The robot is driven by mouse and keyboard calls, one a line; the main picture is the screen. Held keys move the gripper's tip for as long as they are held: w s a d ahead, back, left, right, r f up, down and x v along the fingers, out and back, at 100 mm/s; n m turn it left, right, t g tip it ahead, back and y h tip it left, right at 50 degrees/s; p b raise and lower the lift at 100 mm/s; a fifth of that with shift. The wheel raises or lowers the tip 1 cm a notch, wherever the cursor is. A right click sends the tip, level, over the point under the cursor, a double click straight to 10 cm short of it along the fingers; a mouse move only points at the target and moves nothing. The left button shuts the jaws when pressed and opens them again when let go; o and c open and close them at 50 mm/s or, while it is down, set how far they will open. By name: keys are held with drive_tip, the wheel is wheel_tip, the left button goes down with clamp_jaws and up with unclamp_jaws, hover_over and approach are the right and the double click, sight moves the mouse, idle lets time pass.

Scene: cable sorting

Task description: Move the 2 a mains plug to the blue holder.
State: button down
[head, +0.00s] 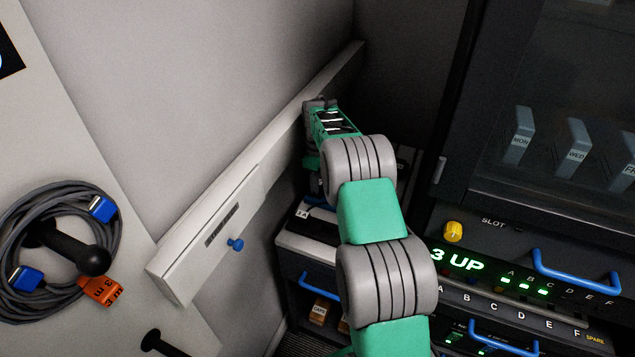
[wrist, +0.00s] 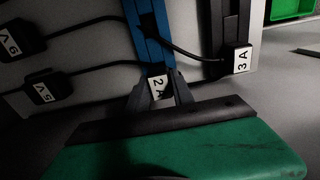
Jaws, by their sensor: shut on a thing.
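The 2 A mains plug (wrist: 159,87), with a white label marked "2 A", sits between my gripper's fingers (wrist: 157,94) in the wrist view. My gripper is shut on it. A blue strip that looks like the blue holder (wrist: 157,53) runs up from just beyond the plug. The plug lies at the strip's near end; I cannot tell if it touches the strip. In the head view my gripper (head: 321,104) is at the far end of my arm, beside the long pale wall rail, and the plug is hidden there.
In the wrist view, a plug marked "3 A" (wrist: 238,60) is by a dark strip to the right. Plugs marked "9 V" (wrist: 17,42) and "5 V" (wrist: 42,90) lie left, with black cables crossing. A green tray (wrist: 291,8) is top right. The pale rail (head: 210,220) runs close beside my arm.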

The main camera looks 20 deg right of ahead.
drive_tip(key=shift+f+b, duration=0.85)
drive_tip(key=shift+f, duration=0.5)
idle(1.0)
drive_tip(key=c, duration=1)
unclamp_jaws()
drive_tip(key=shift+o, duration=0.3)
drive_tip(key=o, duration=0.4)
drive_tip(key=shift+r+p, duration=1.85)
drive_tip(key=shift+r, duration=1.7)
